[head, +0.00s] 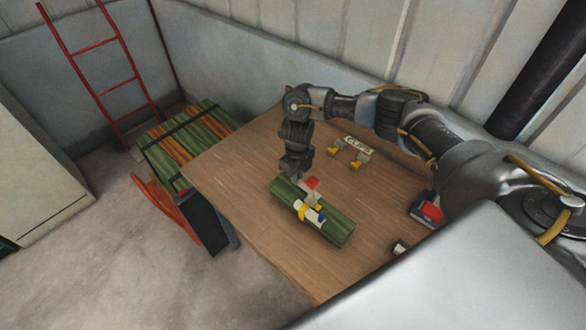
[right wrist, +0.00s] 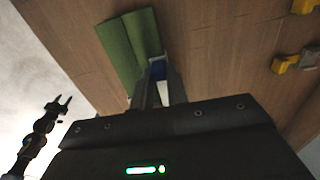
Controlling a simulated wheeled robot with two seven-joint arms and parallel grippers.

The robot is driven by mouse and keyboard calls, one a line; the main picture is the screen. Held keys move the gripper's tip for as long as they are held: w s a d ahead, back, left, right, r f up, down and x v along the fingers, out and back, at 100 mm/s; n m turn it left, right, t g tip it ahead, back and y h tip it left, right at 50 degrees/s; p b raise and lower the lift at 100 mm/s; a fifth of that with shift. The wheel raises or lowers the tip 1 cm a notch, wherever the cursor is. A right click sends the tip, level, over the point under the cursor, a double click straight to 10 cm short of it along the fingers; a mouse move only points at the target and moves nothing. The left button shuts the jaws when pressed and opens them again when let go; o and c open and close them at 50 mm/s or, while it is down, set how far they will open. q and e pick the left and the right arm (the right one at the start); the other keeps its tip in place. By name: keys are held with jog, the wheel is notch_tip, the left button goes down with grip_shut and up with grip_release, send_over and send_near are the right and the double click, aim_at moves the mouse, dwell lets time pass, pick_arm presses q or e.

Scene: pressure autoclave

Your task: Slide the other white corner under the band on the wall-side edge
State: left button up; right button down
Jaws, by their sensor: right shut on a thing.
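A green bundle (head: 335,226) of long rods lies on the wooden table. A yellow band (head: 302,211) shows on it. A white corner with a blue part (head: 316,214) sits on the bundle's near side by the band. A red part (head: 313,183) shows on the wall side, close to my right gripper (head: 306,192). That gripper is shut on a white corner (right wrist: 164,93) at the bundle. Blue also shows between its fingers in the right wrist view; I cannot tell which piece it belongs to. My left gripper (right wrist: 60,103) is open and empty, away from the bundle.
A small rack (head: 357,146) with yellow feet stands toward the wall. A blue and red item (head: 429,210) lies at the right, partly behind my arm. Banded green and orange bundles (head: 190,140) stand left of the table. The table's left part is clear.

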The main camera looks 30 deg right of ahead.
jog(key=shift+s+d+p, duration=0.2)
jog(key=shift+s+p, duration=0.15)
jog(key=shift+s, duration=0.2)
jog(key=shift+s+d+p, duration=0.2)
jog(key=shift+s+p, duration=0.1)
jog(key=shift+s, duration=0.25)
jog(key=c, duration=1.3)
grip_release()
notch_tip(320, 180, up, 11)
jog(key=shift+b, duration=0.4)
jog(key=shift+f, duration=0.1)
